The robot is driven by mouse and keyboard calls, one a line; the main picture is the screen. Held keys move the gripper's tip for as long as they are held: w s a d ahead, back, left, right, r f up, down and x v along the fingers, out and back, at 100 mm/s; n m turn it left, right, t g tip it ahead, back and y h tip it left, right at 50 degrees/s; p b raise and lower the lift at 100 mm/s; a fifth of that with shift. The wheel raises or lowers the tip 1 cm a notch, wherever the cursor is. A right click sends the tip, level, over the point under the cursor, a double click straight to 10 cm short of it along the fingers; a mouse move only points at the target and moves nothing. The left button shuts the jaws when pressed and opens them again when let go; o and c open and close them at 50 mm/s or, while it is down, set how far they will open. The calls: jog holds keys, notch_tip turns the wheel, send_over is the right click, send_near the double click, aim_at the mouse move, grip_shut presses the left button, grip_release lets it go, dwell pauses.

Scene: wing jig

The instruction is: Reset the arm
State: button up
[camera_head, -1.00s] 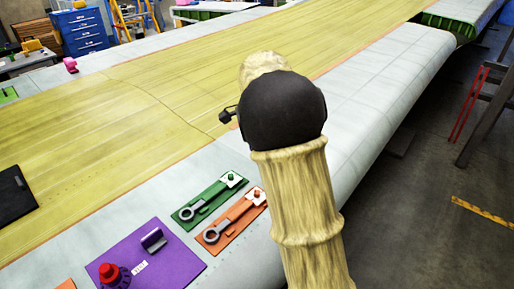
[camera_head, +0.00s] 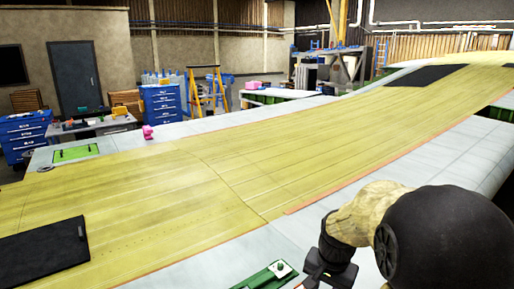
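My arm, with a tan sleeve and a black joint, fills the lower right corner of the head view. It bends over the near edge of the wing (camera_head: 225,180). A dark end piece that looks like my gripper (camera_head: 328,268) points down at the bottom of the frame, right of a green tool mat (camera_head: 266,276). Its fingertips are cut off or too dark to make out, so I cannot tell whether it is open or shut. I see nothing held in it.
A black pad (camera_head: 42,252) lies on the wing at lower left. A green panel (camera_head: 76,153) and a pink object (camera_head: 148,132) are along the far edge. Blue cabinets (camera_head: 162,107) and a yellow ladder (camera_head: 207,92) stand beyond. The wing's middle is clear.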

jog(key=s+a+f+n+t, duration=0.1)
jog(key=s+f+n, duration=0.3)
jog(key=s, duration=0.6)
jog(key=shift+s+n, duration=0.2)
jog(key=shift+n, duration=1)
